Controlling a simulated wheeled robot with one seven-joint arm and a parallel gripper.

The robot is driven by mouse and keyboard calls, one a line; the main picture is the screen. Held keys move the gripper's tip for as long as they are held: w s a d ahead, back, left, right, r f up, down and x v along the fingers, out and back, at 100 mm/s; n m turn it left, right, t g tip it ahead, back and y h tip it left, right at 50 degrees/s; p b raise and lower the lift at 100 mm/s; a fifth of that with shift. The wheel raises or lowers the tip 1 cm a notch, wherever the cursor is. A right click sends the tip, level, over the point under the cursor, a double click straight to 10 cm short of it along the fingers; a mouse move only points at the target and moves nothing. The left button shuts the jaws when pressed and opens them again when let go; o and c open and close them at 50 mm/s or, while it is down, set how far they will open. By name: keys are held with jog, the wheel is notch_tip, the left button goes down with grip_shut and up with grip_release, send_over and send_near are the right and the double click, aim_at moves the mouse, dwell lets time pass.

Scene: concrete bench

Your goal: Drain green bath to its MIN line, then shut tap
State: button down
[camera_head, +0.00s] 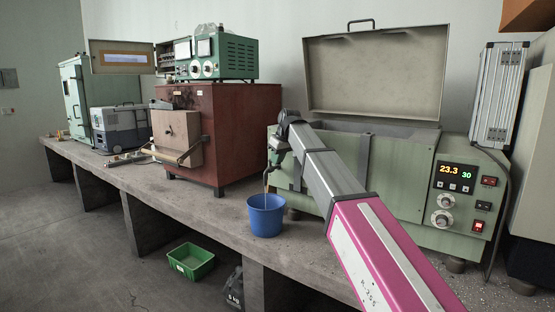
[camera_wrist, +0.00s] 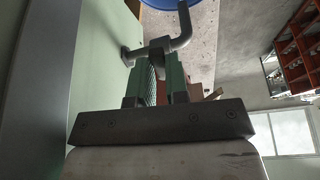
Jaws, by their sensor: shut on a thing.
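The green bath (camera_head: 385,185) stands on the bench at the right in the head view, its lid (camera_head: 375,75) raised. Its water level and MIN line cannot be made out. My gripper (camera_head: 276,150) is at the bath's left end. In the wrist view my gripper (camera_wrist: 160,72) is shut on the tap's handle, beside the bent grey spout (camera_wrist: 182,36). A thin brownish stream appears to run down from the tap into the blue bucket (camera_head: 266,218) below. The bucket's rim also shows at the top of the wrist view (camera_wrist: 170,4).
The bath's panel (camera_head: 456,178) shows 23.3 and 30. A dark red furnace (camera_head: 226,125) stands left of the bath, with a green instrument (camera_head: 232,57) on top. A green crate (camera_head: 190,262) lies on the floor.

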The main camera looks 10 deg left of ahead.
jog(key=shift+s+a+m+t+h, duration=0.25)
jog(key=shift+m, duration=0.7)
jog(key=shift+s+a+m+t+h, duration=0.2)
jog(key=shift+s+a+m+t, duration=0.1)
jog(key=shift+m, duration=0.6)
jog(key=shift+s+a+m+t+h, duration=0.2)
jog(key=shift+a+m+t+h, duration=0.05)
jog(key=shift+m, duration=0.7)
jog(key=c, duration=1.1)
grip_release()
jog(key=shift+r, duration=0.15)
jog(key=v, duration=1)
jog(key=shift+s+r, duration=0.15)
jog(key=shift+r, duration=0.1)
